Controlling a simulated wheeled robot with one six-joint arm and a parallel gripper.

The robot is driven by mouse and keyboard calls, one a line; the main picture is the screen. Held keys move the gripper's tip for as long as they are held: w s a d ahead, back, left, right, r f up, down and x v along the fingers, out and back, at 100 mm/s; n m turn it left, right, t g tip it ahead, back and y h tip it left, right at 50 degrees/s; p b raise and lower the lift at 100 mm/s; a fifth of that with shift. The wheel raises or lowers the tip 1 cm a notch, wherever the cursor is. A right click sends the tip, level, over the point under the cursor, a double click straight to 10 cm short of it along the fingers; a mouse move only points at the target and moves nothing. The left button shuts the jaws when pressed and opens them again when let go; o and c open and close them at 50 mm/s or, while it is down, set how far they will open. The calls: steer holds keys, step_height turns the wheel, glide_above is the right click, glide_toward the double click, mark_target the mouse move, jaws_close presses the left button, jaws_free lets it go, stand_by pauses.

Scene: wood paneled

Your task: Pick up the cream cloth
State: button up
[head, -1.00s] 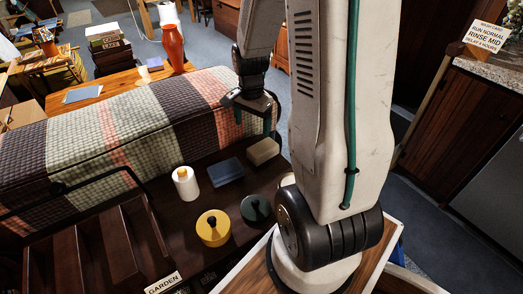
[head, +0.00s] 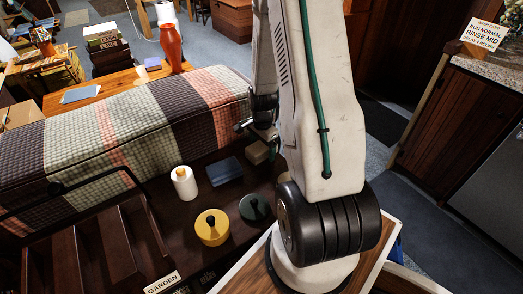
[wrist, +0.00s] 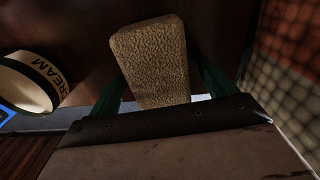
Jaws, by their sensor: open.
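The cream cloth (head: 255,153) is a folded beige block on the dark brown surface, beside the plaid blanket. In the head view my gripper (head: 267,137) is at its right end and hides part of it. In the wrist view the cloth (wrist: 150,55) is a textured block straight ahead. My gripper's green fingers (wrist: 163,90) are spread apart, one on each side of the cloth's near end. I cannot tell whether they touch it.
A blue folded cloth (head: 225,171), a white bottle (head: 185,185), a yellow round container (head: 212,228) and a dark green one (head: 254,207) stand nearby. The plaid blanket (head: 130,120) rises behind. A round piece lettered CREAM (wrist: 28,84) shows at the wrist view's left.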

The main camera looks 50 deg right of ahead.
mark_target(262, 145)
steer(key=shift+f, duration=0.25)
steer(key=c, duration=1.1)
steer(key=shift+r, duration=0.2)
step_height(262, 145, up, 10)
steer(key=shift+f, duration=0.15)
steer(key=shift+o, duration=1.1)
steer(key=shift+c, duration=0.5)
